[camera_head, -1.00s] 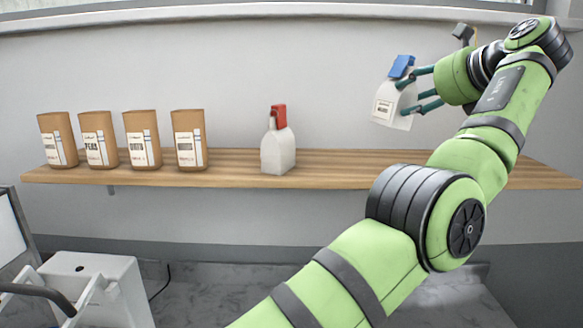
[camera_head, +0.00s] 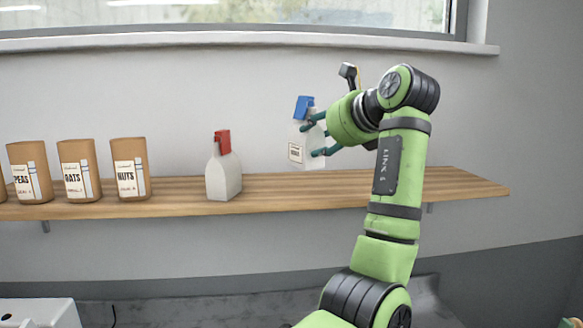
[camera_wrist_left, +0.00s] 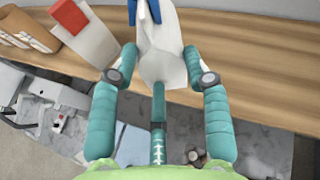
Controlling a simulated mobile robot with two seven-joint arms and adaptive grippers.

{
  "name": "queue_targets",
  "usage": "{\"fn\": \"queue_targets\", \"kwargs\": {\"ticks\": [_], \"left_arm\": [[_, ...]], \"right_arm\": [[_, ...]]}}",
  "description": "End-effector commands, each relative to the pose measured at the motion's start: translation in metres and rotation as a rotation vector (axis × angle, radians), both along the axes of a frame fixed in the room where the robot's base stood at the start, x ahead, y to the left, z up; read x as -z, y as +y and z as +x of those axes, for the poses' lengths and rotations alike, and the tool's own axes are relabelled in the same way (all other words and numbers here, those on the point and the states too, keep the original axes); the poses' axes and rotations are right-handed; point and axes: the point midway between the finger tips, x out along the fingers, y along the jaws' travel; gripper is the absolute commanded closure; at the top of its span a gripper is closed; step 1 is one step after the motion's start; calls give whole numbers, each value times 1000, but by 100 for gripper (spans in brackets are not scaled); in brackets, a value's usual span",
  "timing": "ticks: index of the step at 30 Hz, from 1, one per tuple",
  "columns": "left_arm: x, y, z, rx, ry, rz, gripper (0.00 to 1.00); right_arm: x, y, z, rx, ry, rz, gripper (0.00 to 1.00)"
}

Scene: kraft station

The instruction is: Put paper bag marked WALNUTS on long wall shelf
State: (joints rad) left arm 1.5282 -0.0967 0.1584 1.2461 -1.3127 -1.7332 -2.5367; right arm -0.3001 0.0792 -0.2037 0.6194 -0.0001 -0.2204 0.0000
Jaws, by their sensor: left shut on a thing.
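The left wrist view shows the fingers (camera_wrist_left: 160,70) around the bottle, with the shelf (camera_wrist_left: 255,65) below. No bag clearly reads WALNUTS. Brown paper bags on the shelf's left include PEAS (camera_head: 30,172), OATS (camera_head: 77,171) and one whose label looks like NUTS (camera_head: 130,168). My right gripper is not in view.
The shelf's right end is bare. A window (camera_head: 250,15) is above, and a white appliance (camera_head: 40,313) is at lower left.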

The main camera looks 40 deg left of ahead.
Motion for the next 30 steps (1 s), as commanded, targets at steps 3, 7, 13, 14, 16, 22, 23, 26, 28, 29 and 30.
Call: {"fn": "queue_targets", "kwargs": {"ticks": [3, 7, 13, 14, 16, 22, 23, 26, 28, 29, 30], "left_arm": [[12, 26, -5, -3, -1, 1, 100], [22, 43, -7, -1, -1, 3, 100], [34, 50, -7, 1, -1, 2, 100], [38, 50, -7, 1, 1, 3, 100], [47, 50, -8, 0, 1, 2, 100], [67, 49, -8, 1, -1, 4, 100], [67, 49, -8, 1, -2, 4, 100], [68, 50, -8, 0, -2, 4, 100], [68, 50, -8, 0, -2, 4, 100], [68, 50, -8, 0, -2, 4, 100], [68, 49, -8, 0, -2, 4, 100]], "right_arm": [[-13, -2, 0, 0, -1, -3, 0], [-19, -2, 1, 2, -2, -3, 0], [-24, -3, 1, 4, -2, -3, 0], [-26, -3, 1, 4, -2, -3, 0], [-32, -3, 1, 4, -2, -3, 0], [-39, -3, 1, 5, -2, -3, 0], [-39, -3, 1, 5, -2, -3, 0], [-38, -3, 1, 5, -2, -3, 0], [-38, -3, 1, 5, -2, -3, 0], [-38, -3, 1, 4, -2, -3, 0], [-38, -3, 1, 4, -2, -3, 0]]}}
